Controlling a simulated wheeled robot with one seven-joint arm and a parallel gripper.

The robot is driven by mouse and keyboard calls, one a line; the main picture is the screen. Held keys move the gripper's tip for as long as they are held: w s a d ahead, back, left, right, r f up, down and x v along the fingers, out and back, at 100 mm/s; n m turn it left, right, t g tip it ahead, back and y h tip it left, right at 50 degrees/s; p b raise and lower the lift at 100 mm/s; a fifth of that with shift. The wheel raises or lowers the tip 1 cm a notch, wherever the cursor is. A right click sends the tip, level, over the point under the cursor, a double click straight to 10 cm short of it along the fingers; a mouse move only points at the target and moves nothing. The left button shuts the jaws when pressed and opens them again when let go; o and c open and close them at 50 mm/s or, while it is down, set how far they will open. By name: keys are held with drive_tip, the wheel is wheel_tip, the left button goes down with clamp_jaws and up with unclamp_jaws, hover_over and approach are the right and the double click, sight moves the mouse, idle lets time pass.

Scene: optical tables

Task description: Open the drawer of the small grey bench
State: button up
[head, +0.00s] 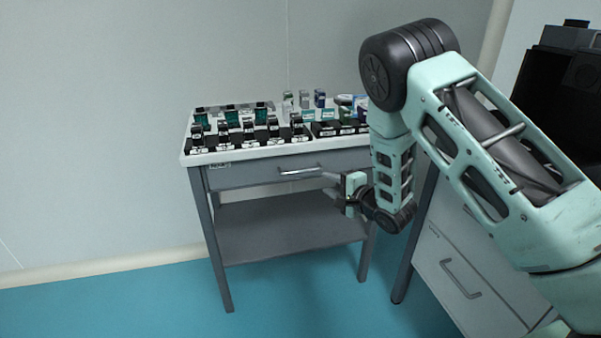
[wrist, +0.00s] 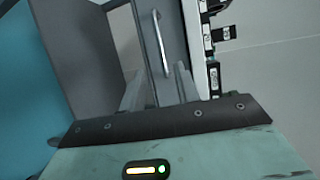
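The small grey bench (head: 205,228) stands against the wall in the head view. Its grey drawer (head: 240,176) is under the white top, and the front looks flush with the frame. A silver bar handle (head: 300,171) runs across the drawer front. My gripper (head: 328,184) is just right of the handle and a little below it, in front of the bench. In the wrist view my gripper (wrist: 159,82) has two fingers apart with nothing between them. The handle (wrist: 161,43) shows beyond the fingertips, lined up between them, and looks apart from them.
Black holders with small labelled items (head: 248,133) fill much of the bench top. A lower shelf (head: 280,228) spans the bench legs. A white drawer cabinet (head: 470,280) stands at the right, partly behind my arm. The blue floor before the bench is clear.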

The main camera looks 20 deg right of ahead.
sight(302, 172)
drive_tip(key=b+x, duration=0.1)
drive_tip(key=x, duration=1.2)
drive_tip(key=shift+w+a+f, duration=0.15)
drive_tip(key=shift+w, duration=0.2)
clamp_jaws()
